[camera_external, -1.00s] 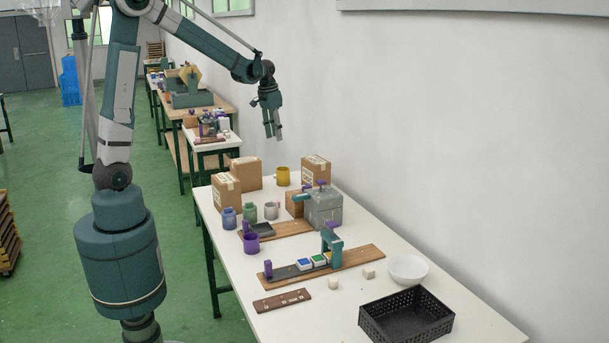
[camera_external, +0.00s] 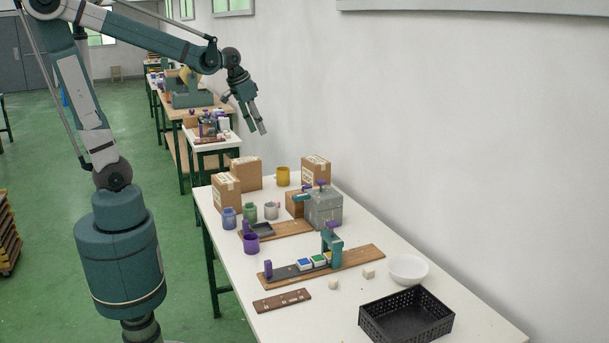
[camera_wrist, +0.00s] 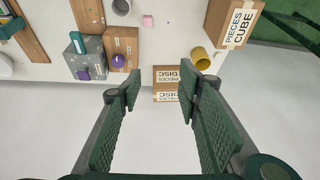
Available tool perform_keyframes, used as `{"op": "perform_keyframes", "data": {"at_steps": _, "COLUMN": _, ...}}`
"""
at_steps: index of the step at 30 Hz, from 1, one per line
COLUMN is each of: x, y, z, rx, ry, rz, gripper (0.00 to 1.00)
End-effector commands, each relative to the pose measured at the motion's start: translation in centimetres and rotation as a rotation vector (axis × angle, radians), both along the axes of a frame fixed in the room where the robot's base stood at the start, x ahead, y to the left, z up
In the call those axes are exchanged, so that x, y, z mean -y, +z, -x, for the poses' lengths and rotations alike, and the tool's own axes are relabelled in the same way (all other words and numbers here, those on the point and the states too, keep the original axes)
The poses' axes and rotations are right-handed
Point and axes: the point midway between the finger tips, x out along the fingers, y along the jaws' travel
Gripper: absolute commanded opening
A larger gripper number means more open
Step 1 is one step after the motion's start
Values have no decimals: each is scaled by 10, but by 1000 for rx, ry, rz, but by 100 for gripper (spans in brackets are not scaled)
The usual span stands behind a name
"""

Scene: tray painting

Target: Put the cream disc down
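My gripper (camera_external: 256,128) is high above the far end of the white table. In the wrist view its two fingers (camera_wrist: 158,82) are spread apart with nothing between them, so it is open and empty. I cannot make out the cream disc for certain. Two small cream pieces lie on the table in the external view: a roundish one (camera_external: 333,284) in front of the long wooden board (camera_external: 365,256), and a blockier one (camera_external: 368,273) to its right. Both are far from my gripper.
A black crate (camera_external: 406,318) and a white bowl (camera_external: 408,268) stand at the near end. The teal press (camera_external: 332,247), grey machine (camera_external: 323,208) and purple cup (camera_external: 251,243) stand farther back. Cardboard boxes (camera_external: 246,172) and a yellow cup (camera_external: 283,176) are at the far end.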

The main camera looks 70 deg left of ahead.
Motion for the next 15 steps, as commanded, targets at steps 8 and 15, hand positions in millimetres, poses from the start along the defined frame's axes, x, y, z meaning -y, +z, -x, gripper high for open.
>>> {"op": "perform_keyframes", "data": {"at_steps": 8, "x": 36, "y": 5, "z": 44, "rx": 61, "ry": -24, "rz": 0, "gripper": 34}}
{"op": "perform_keyframes", "data": {"at_steps": 15, "x": 62, "y": 4, "z": 80, "rx": 115, "ry": -43, "rz": 5, "gripper": 34}}
